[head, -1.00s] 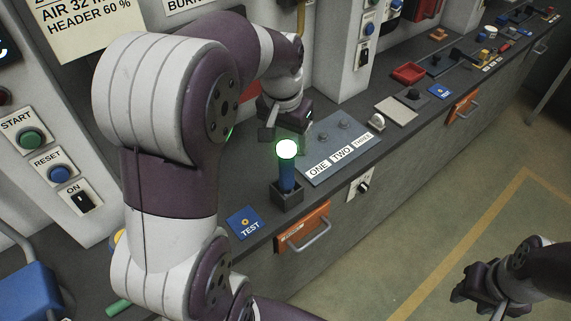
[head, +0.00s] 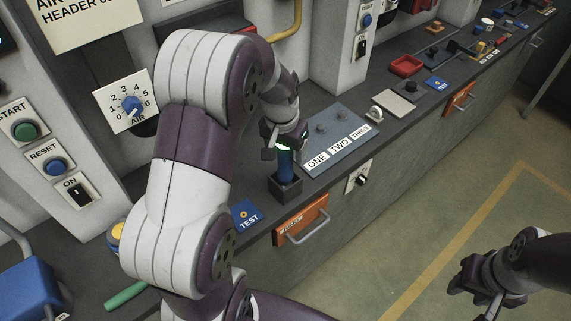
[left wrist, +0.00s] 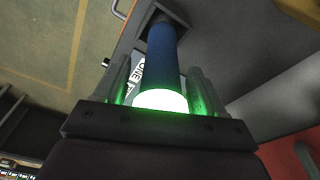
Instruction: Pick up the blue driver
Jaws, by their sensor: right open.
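The blue driver (head: 286,168) stands upright in a dark square holder (head: 286,190) on the bench; its glowing top is mostly hidden by my left gripper in the head view. In the left wrist view the driver (left wrist: 161,55) runs from its bright white-green end (left wrist: 161,100) down into the holder (left wrist: 166,12). My left gripper (head: 284,146) is above the driver, with its open fingers on either side of the upper end; a gap shows beside each finger in the left wrist view. My right gripper (head: 462,284) is open and empty, out over the floor.
A panel labelled ONE TWO THREE (head: 338,138) lies right of the holder. A blue TEST plate (head: 246,215) and an orange drawer front (head: 302,219) are close by. A green handle (head: 126,296) lies at lower left. The wall with knobs and buttons stands behind.

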